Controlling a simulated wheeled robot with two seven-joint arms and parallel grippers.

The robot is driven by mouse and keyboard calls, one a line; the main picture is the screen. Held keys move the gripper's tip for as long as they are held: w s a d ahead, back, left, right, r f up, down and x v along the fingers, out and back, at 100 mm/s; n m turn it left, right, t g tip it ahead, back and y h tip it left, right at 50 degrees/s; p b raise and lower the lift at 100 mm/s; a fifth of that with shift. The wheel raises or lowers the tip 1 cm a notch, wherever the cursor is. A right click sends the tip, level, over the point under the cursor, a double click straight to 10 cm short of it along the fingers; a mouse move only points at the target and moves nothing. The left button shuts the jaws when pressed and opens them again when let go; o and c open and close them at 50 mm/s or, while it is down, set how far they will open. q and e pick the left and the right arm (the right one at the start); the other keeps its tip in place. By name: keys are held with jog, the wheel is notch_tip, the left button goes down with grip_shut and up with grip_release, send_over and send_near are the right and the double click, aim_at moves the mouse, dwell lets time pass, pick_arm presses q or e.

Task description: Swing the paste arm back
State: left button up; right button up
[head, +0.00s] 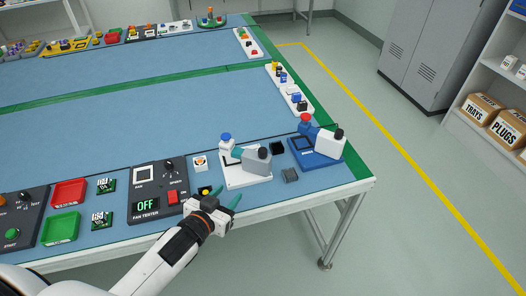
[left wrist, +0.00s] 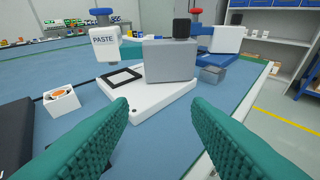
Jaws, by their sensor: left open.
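The paste station has a white base (head: 236,181) with a black square outline, near the table's front edge; it fills the middle of the left wrist view (left wrist: 165,98). A white head labelled PASTE (left wrist: 106,43) with a blue cap stands at its left side. A grey block (head: 257,161) with a black knob stands on its right part and faces me in the left wrist view (left wrist: 170,61). My left gripper (head: 221,196) is open and empty, just in front of the base; its teal fingers point at the station in the left wrist view (left wrist: 161,112). My right gripper is out of view.
A similar blue station (head: 318,160) with a red cap and white block stands to the right. A small white box (head: 200,164) and the fan tester (head: 158,188) lie to the left. A small grey block (head: 290,175) sits between the stations. The middle of the table is clear.

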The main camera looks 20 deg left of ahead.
aim_at(260, 155)
pick_arm(q)
jog(key=w+r+m+t+h, duration=0.2)
jog(key=w+r+h, duration=0.1)
jog(key=shift+w+d+r+h, duration=0.1)
jog(key=shift+d+h, duration=0.2)
jog(key=shift+d, duration=0.05)
jog(key=shift+t+h, duration=0.3)
jog(key=shift+h, duration=0.3)
jog(key=x, duration=1.2)
jog(key=shift+d+r+p, duration=0.15)
jog(key=shift+r+p, duration=0.25)
grip_shut()
